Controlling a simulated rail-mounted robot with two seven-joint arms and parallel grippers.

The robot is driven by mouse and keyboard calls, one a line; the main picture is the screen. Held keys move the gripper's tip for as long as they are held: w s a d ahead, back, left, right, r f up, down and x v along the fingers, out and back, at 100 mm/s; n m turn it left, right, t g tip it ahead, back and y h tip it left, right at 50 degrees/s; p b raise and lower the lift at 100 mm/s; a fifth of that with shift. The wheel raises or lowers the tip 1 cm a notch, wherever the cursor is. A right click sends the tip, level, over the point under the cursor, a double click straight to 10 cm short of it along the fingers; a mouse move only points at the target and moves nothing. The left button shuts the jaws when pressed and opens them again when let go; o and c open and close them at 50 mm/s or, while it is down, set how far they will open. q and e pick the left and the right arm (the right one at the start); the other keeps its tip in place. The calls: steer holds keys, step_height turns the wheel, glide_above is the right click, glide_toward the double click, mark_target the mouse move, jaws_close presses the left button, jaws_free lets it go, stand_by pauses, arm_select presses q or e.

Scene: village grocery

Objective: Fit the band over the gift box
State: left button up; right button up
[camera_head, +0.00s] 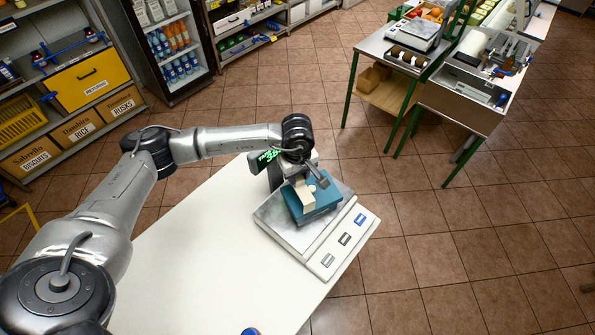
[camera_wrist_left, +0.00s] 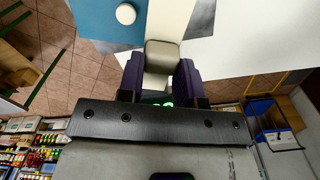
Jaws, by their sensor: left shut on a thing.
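The blue gift box (camera_head: 322,207) sits on the metal plate of a scale (camera_head: 284,225) on the white table. A cream band (camera_head: 306,196) lies across the box's left part in the head view; I cannot tell whether it goes right round the box. My left gripper (camera_head: 304,176) is at the band's far end, beside the box. In the left wrist view my left gripper (camera_wrist_left: 162,78) has its dark purple fingers shut on the cream band (camera_wrist_left: 168,18). There the blue gift box (camera_wrist_left: 102,18) shows a white round knob (camera_wrist_left: 125,14). My right gripper is out of view.
The scale's lit green display (camera_head: 265,158) stands close behind my left gripper. The white table (camera_head: 200,245) is clear left of the scale. A small blue thing (camera_head: 250,331) shows at the bottom edge. Shelves, a drinks cooler (camera_head: 172,50) and other tables stand farther off.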

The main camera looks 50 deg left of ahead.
mark_target(298, 188)
arm_select(q)
steer(key=shift+f+b, duration=1.2)
steer(key=shift+f, duration=1.45)
steer(key=shift+f+b, duration=0.9)
steer(key=shift+f, duration=0.05)
steer(key=o, duration=1)
steer(key=shift+c, duration=0.2)
